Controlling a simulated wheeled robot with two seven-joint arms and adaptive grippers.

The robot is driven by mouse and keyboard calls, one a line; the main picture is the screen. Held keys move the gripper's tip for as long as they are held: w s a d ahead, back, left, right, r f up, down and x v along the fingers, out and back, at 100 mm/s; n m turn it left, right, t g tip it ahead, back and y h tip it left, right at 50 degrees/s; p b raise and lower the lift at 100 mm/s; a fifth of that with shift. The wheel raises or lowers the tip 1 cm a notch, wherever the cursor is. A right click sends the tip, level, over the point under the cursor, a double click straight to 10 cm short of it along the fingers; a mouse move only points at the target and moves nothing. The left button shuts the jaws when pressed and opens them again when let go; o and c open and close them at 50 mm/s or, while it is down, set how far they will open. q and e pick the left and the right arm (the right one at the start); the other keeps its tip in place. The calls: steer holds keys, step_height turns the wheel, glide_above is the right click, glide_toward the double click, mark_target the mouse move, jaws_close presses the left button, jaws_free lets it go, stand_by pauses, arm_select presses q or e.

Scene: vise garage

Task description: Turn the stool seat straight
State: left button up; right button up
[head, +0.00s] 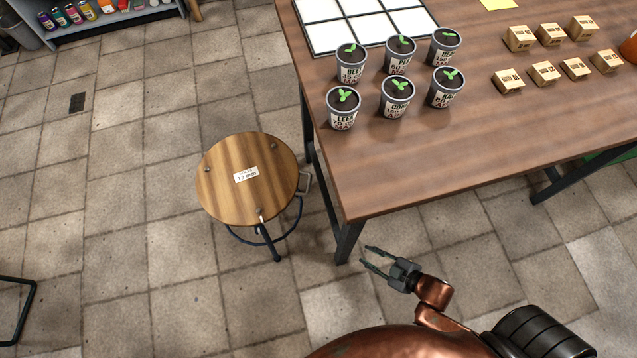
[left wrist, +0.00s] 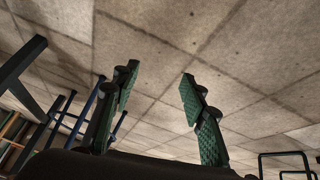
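The stool (head: 240,180) has a round wooden seat with a small white label (head: 246,174) at its middle, set slightly tilted in the picture.
A shelf (head: 110,20) stands at back left.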

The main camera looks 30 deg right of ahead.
steer(key=w+d+r+n+t+p, duration=0.1)
steer(key=w+d+r+n, duration=0.2)
steer(key=w+r, duration=0.55)
arm_select(q)
step_height(320, 180, up, 5)
steer(key=s+g+p, duration=0.1)
steer(key=s+g, duration=0.1)
steer(key=w+d+f+t+h, duration=0.1)
steer(key=w+d+t, duration=0.15)
steer(key=d, duration=0.25)
arm_select(e)
steer(key=n+g+y, duration=0.3)
steer(key=n+y, duration=0.7)
steer(key=n, duration=0.8)
glide_toward(309, 183)
steer(key=w+a+f, duration=0.1)
steer(key=a, duration=0.1)
steer(key=b+x, duration=0.3)
steer(key=x, duration=0.4)
steer(key=shift+w+a+f, duration=0.15)
steer(key=shift+w, duration=0.2)
arm_select(q)
steer(key=shift+t, duration=0.85)
steer(key=f, duration=0.3)
steer(key=a+f, duration=0.1)
steer(key=shift+w+f, duration=0.35)
steer(key=shift+f, duration=0.05)
arm_select(e)
jaws_close()
